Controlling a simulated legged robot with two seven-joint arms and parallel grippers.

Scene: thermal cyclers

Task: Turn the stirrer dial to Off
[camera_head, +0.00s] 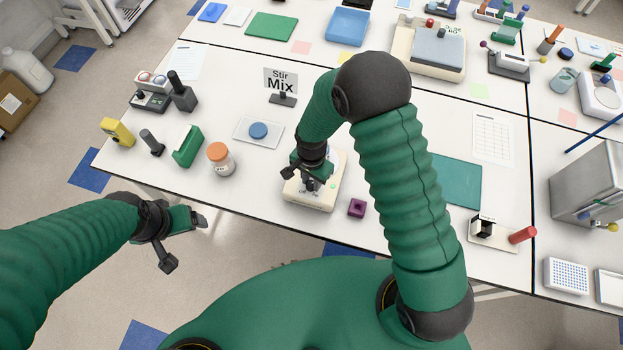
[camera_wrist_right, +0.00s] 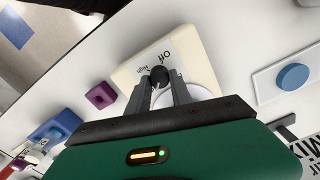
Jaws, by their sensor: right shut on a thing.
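The stirrer (camera_head: 327,199) is a cream box near the front edge of the table. In the right wrist view its body (camera_wrist_right: 193,45) shows the printed words "Off" and "High" by a dark round dial (camera_wrist_right: 159,74). My right gripper (camera_wrist_right: 160,85) is over the stirrer, with its fingers closed around the dial. Part of the white round plate shows behind the fingers. The dial's exact pointing is hard to read. In the head view my right gripper (camera_head: 311,182) partly hides the stirrer. My left gripper (camera_head: 185,240) is open and empty, off the table's front edge.
A small purple block (camera_head: 356,208) sits right of the stirrer. An orange-capped jar (camera_head: 221,160) stands to the left. A "Stir Mix" sign (camera_head: 281,80) and a blue disc on a pale plate (camera_head: 258,131) are behind. A teal mat (camera_head: 455,182) lies to the right.

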